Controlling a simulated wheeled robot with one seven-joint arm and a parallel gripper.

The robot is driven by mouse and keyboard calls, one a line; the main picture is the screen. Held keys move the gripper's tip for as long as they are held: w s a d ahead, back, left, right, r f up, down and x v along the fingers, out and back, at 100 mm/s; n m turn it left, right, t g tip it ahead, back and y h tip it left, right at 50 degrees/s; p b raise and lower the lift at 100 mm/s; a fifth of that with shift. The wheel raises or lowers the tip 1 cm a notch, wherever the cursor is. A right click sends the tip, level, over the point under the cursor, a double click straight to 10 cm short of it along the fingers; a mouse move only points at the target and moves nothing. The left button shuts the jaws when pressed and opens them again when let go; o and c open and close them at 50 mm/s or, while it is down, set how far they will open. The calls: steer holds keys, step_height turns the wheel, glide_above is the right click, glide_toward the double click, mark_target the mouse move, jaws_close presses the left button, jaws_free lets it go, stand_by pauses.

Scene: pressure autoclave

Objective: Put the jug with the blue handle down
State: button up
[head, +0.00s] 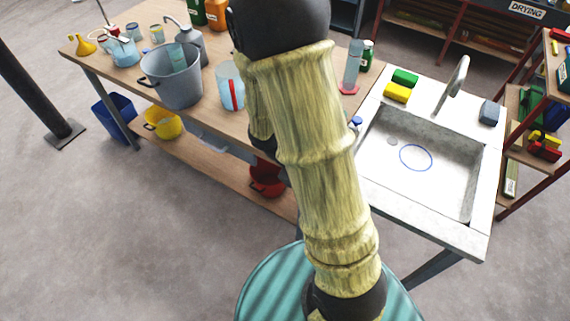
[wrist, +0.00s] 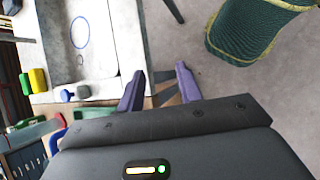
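I cannot make out a jug with a blue handle for certain in either view. A small blue-topped item (head: 356,121) stands at the left edge of the sink, partly hidden by my arm; its blue end also shows in the wrist view (wrist: 67,95). My gripper (wrist: 160,84) shows in the wrist view with its two purple fingers apart and nothing visible between them. It points down past the bench edge and sink front. In the head view my arm hides the gripper and part of the bench.
The sink (head: 420,187) is empty, with green (head: 405,77) and yellow (head: 397,92) sponges behind it. A grey bucket (head: 172,85) and a clear container with a red stripe (head: 231,87) stand on the wooden bench. A red bucket (head: 267,181) sits on the lower shelf.

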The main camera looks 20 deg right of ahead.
steer(key=w+a+r+m+t+y, duration=0.1)
steer(key=a+r+m+t+y, duration=0.4)
steer(key=a+r+m+y, duration=0.1)
steer(key=shift+w+a+r+m+t, duration=0.3)
steer(key=shift+a+r+m, duration=0.3)
steer(key=shift+a+r, duration=0.35)
steer(key=shift+f, duration=0.1)
